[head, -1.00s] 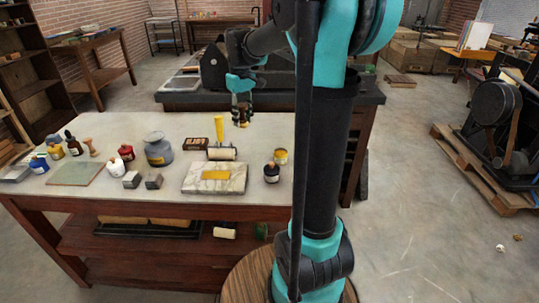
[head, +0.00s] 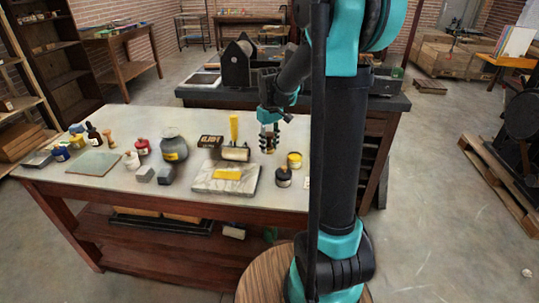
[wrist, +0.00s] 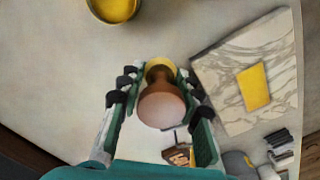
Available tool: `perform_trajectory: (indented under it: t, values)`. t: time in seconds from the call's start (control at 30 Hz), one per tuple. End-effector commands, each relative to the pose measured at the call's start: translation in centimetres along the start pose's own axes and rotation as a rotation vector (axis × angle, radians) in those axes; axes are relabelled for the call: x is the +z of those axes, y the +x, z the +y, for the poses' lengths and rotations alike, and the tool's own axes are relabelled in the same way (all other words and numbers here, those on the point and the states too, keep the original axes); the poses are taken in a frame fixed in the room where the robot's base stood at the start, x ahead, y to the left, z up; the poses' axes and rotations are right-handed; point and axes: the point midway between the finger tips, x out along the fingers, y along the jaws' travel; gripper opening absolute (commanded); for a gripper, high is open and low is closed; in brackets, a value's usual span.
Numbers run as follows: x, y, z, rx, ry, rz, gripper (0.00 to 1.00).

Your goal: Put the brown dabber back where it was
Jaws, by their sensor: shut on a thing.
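My gripper (wrist: 158,76) is shut on a brown dabber (wrist: 161,106), with its rounded wooden end toward the camera and a pale yellow part beyond it. In the head view, my gripper (head: 268,138) hangs over the right back part of the table, between the yellow-handled roller (head: 235,150) and the yellow tin (head: 294,161). The dabber is hard to make out there. In the wrist view it appears above the pale tabletop; its clearance is unclear. Another small wooden-handled thing (head: 108,139) stands at the table's left.
A marble slab (head: 206,184) with a yellow patch lies in front of the roller. A dark jar (head: 283,178) stands right of it. A grey jar (head: 175,149), red and white bottles and a pale green sheet (head: 95,163) are farther left.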

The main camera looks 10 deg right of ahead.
Motion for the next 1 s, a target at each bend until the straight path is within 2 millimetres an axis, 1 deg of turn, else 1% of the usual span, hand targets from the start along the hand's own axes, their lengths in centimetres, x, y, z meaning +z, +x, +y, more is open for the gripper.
perform_trajectory:
  t: [0.03, 0.17, 0.33, 0.43, 0.83, 0.87, 1.0]
  values:
    - [0.0, 0.5, 0.0, 0.000, 0.000, 0.000, 0.05]
    - [0.0, 1.3, 0.0, 0.000, 0.000, 0.000, 0.05]
    - [-0.1, 3.6, 0.1, 0.000, 0.000, 0.000, 0.05]
    - [0.0, 4.5, 0.1, 0.000, 0.000, 0.000, 0.05]
    - [0.0, 5.0, 0.1, 0.000, 0.000, 0.000, 0.05]
    - [0.0, 5.0, 0.1, 0.000, 0.000, 0.000, 0.36]
    - [0.0, 4.9, 0.1, 0.000, 0.000, 0.000, 0.53]
